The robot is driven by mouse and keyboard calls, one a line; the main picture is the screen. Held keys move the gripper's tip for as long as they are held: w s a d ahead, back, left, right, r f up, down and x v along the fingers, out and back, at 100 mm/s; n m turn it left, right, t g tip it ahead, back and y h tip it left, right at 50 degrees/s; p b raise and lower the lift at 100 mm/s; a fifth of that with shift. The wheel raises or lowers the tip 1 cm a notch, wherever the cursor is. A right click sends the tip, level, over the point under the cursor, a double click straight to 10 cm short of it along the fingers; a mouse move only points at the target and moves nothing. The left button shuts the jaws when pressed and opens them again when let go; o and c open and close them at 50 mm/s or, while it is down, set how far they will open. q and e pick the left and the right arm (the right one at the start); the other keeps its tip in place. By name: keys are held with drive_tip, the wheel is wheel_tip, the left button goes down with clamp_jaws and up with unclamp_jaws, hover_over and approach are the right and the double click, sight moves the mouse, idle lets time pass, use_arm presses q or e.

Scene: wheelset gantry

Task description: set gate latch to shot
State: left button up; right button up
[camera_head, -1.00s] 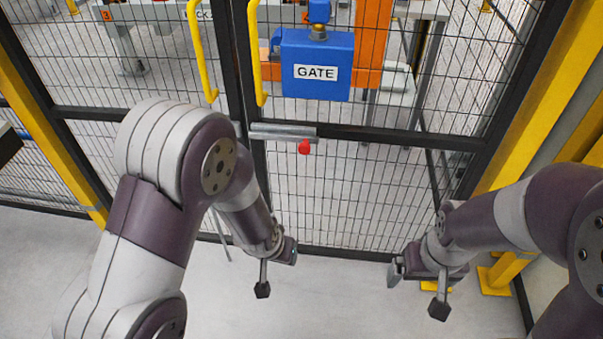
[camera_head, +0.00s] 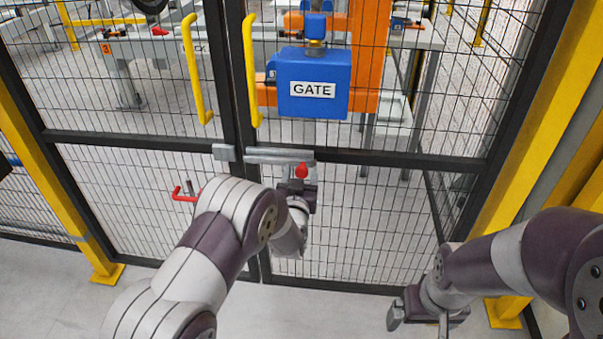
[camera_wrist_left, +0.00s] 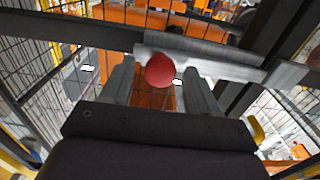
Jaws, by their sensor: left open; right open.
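The gate latch is a grey sliding bolt (camera_head: 280,156) on the right gate leaf, with a round red knob (camera_head: 302,171) hanging from its right part. A grey keeper (camera_head: 224,152) sits on the left leaf, with a narrow gap between it and the bolt's left end. My left gripper (camera_head: 299,184) is raised to the knob. In the left wrist view, its open fingers (camera_wrist_left: 160,88) stand either side of the red knob (camera_wrist_left: 160,71), with the bolt (camera_wrist_left: 205,62) just beyond. Contact cannot be told. My right gripper (camera_head: 421,313) is open and empty, low at the right.
A blue box marked GATE (camera_head: 313,84) hangs above the bolt. Yellow handles (camera_head: 250,70) flank the gate's middle posts. Yellow posts (camera_head: 50,150) stand either side. The floor in front (camera_head: 330,312) is clear.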

sight(279, 161)
use_arm(q)
drive_tip(key=shift+w, duration=0.9)
drive_tip(key=shift+c, duration=0.2)
clamp_jaws()
drive_tip(key=a, duration=0.6)
drive_tip(key=shift+w+a+b, duration=0.1)
drive_tip(key=shift+a+b, duration=0.1)
drive_tip(key=shift+b, duration=0.2)
drive_tip(key=shift+d, duration=0.1)
